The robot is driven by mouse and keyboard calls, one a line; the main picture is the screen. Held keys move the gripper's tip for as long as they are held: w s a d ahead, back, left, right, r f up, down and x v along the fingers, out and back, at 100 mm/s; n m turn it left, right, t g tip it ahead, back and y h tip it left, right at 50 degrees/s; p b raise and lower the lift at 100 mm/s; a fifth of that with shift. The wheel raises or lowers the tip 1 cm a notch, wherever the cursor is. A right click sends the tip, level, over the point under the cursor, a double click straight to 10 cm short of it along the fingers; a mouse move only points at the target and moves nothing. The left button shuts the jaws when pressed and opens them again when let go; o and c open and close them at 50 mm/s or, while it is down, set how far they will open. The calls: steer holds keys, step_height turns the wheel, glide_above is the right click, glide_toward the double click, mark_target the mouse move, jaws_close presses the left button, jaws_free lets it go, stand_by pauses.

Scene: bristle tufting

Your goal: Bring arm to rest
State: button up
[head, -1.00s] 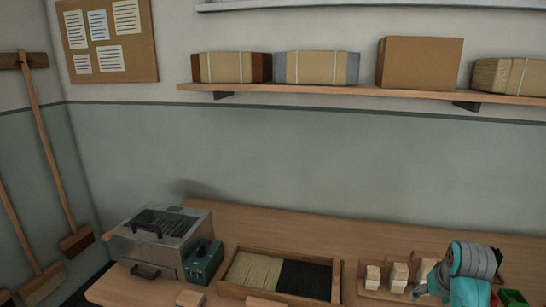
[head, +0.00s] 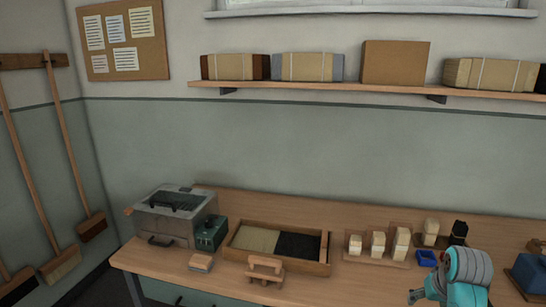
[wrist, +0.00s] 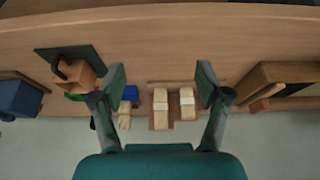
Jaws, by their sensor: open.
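My teal arm (head: 468,268) shows at the lower right of the head view, folded low in front of the bench. Its gripper cannot be made out clearly there. In the wrist view my gripper (wrist: 161,78) is open, with its two dark teal fingers spread wide. Nothing is held between them. Pale bristle blocks on a wooden rack (wrist: 158,115) show beyond the gap, apart from the fingers.
The wooden bench (head: 345,220) holds a grey metal machine (head: 170,215), a green box (head: 211,234), a tray of bristles (head: 325,255), a wooden clamp-like piece (head: 265,270), a blue dish (head: 427,258) and several pale blocks. A shelf (head: 300,90) with bundles hangs above.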

steer(key=s+a+f+n+t, duration=0.1)
steer(key=s+a+f+t, duration=0.1)
steer(key=s+a+f, duration=0.7)
steer(key=s+a+f+t, duration=0.3)
steer(key=s+a+f, duration=0.4)
steer(key=s+f, duration=0.4)
steer(key=s+a+r+n+t, duration=0.1)
steer(key=s+a+r, duration=0.2)
steer(key=s, duration=0.4)
steer(key=s+a+r+t, duration=0.2)
steer(key=s, duration=0.6)
steer(key=s+a+r+n+t, duration=0.1)
steer(key=s+a+r, duration=0.2)
steer(key=s, duration=0.4)
steer(key=s+a+r+t+y, duration=0.1)
steer(key=s+r, duration=0.5)
steer(key=r, duration=0.2)
steer(key=shift+s, duration=0.1)
